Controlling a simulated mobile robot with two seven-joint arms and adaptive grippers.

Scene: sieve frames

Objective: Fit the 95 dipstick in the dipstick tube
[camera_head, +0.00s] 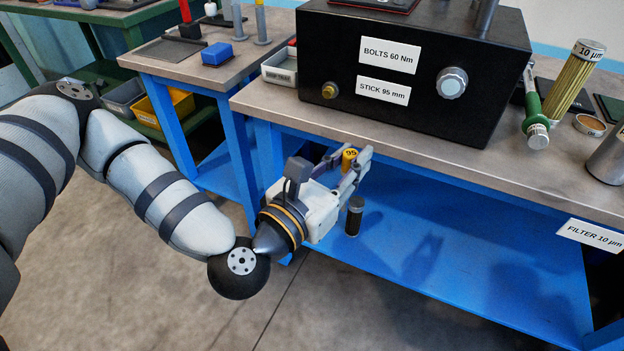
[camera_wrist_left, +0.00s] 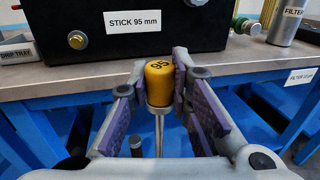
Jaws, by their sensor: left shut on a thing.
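The 95 dipstick (camera_head: 349,158) has a yellow cap marked 95. In the left wrist view its cap (camera_wrist_left: 160,84) sits between my finger pads, with a collar and a thin metal rod hanging down below. My left gripper (camera_head: 357,165) is shut on it, in front of the bench edge and above the blue lower shelf. A black box (camera_head: 420,55) on the bench carries a STICK 95 mm label (camera_head: 383,91). A brass fitting (camera_head: 330,90) is left of that label; I cannot tell whether it is the dipstick tube. My right gripper is out of view.
The bench top (camera_head: 440,135) is bare in front of the box. A drip tray (camera_head: 280,68) is left of it; a green-handled tool (camera_head: 535,125) and a filter (camera_head: 574,80) are at right. A dark cylinder (camera_head: 354,216) shows below my gripper.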

